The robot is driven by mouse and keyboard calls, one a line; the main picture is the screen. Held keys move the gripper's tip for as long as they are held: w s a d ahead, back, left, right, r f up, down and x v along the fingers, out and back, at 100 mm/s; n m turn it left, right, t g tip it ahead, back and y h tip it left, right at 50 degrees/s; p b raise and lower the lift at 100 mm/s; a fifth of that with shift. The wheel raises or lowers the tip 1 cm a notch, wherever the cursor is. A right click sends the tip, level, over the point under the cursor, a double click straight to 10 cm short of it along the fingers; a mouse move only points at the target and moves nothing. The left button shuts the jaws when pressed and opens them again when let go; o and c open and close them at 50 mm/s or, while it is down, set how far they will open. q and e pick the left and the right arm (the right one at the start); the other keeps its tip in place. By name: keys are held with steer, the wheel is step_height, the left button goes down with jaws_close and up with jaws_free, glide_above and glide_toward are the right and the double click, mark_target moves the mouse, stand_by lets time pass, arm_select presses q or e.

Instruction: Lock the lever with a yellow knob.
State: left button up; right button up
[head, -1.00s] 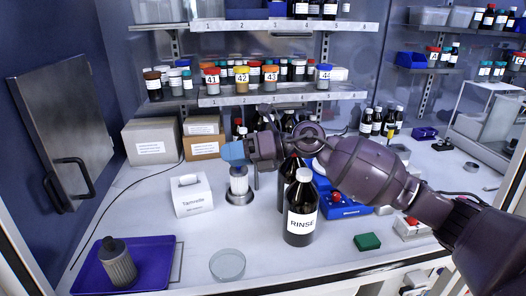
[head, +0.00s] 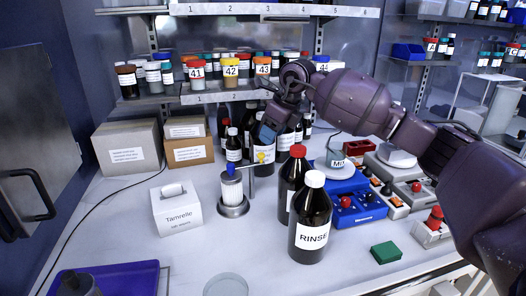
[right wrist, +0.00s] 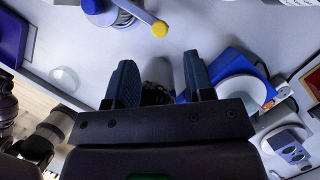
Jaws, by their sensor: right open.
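The lever is a thin metal bar with a yellow knob (head: 262,156) on a grey-and-white cylindrical fixture (head: 232,195) with a blue top. In the head view it points right from the fixture. The right wrist view shows the yellow knob (right wrist: 160,29) at the end of the bar, beyond my fingertips. My right gripper (head: 267,133) is open and empty, above and slightly right of the knob in the head view. Its two blue-grey fingers (right wrist: 160,82) stand apart in the right wrist view, with nothing between them touching. My left gripper does not show clearly.
A RINSE bottle (head: 311,222) and a red-capped bottle (head: 291,180) stand right of the fixture. A Tamrelle box (head: 176,211) stands left. Dark bottles (head: 233,146) stand behind. A blue tray (head: 105,280) and a clear dish (head: 226,285) lie in front.

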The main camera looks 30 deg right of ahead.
mark_target(263, 154)
steer(key=x, duration=0.5)
steer(key=shift+w+f, duration=0.15)
steer(key=shift+f, duration=0.1)
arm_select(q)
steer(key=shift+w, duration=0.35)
arm_select(e)
steer(key=shift+w+a+f, duration=0.2)
steer(key=shift+w+f, duration=0.05)
steer(key=shift+f, duration=0.4)
jaws_close()
steer(key=shift+w+f+n+b, duration=0.1)
steer(key=shift+f+n+b, duration=0.05)
steer(key=shift+n+b, duration=0.25)
steer(key=shift+w+d+n+g+y+b, duration=0.15)
steer(key=shift+w+n+g+y+b, duration=0.25)
steer(key=shift+n+b, duration=0.55)
steer(key=shift+n, duration=0.45)
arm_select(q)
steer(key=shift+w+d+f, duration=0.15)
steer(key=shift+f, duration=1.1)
arm_select(e)
steer(key=shift+w+r+n+y, duration=0.2)
steer(key=shift+n+y, duration=0.1)
steer(key=shift+n, duration=0.1)
